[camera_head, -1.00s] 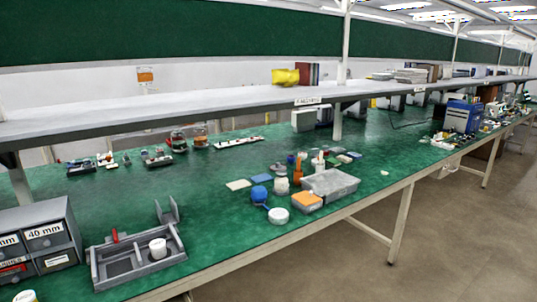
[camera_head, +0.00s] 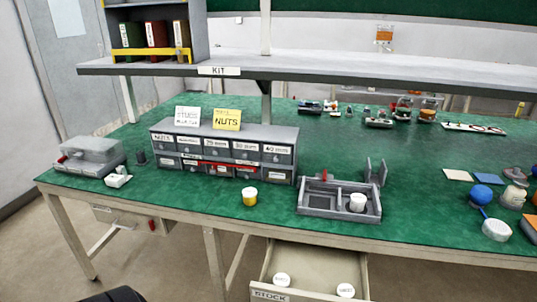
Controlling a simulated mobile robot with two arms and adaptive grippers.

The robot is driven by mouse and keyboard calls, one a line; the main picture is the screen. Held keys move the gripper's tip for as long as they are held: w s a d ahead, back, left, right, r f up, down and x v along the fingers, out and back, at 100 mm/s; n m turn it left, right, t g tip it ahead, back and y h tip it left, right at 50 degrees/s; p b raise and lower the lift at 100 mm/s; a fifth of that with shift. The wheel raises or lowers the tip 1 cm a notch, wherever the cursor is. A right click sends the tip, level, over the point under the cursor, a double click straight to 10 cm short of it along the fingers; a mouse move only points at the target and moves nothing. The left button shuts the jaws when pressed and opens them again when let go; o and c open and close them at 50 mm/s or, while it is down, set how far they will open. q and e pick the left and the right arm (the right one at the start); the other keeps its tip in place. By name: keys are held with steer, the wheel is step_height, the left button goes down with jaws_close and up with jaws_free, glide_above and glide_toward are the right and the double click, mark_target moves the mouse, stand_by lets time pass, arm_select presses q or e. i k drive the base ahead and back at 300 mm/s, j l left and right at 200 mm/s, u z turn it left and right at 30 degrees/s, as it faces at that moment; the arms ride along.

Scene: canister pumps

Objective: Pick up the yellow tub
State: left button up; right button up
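A small yellow tub (camera_head: 250,198) with a white lid stands upright on the green bench top (camera_head: 150,205). It is near the front edge, in front of the grey drawer unit and left of the grey divided tray. Nothing touches it. Neither of my grippers shows in the head view.
The grey drawer unit (camera_head: 225,152) stands behind the tub, with a NUTS card (camera_head: 227,119) on top. The grey divided tray (camera_head: 338,201) holds a white tub (camera_head: 357,202). An open STOCK drawer (camera_head: 310,272) juts out below the bench. A shelf (camera_head: 330,73) overhangs the back.

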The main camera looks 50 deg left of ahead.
mark_target(249, 194)
steer(key=u, duration=1.6)
steer(key=i+j+z, duration=0.15)
steer(key=z, duration=0.25)
steer(key=i+j+z, duration=0.15)
steer(key=j+z, duration=0.2)
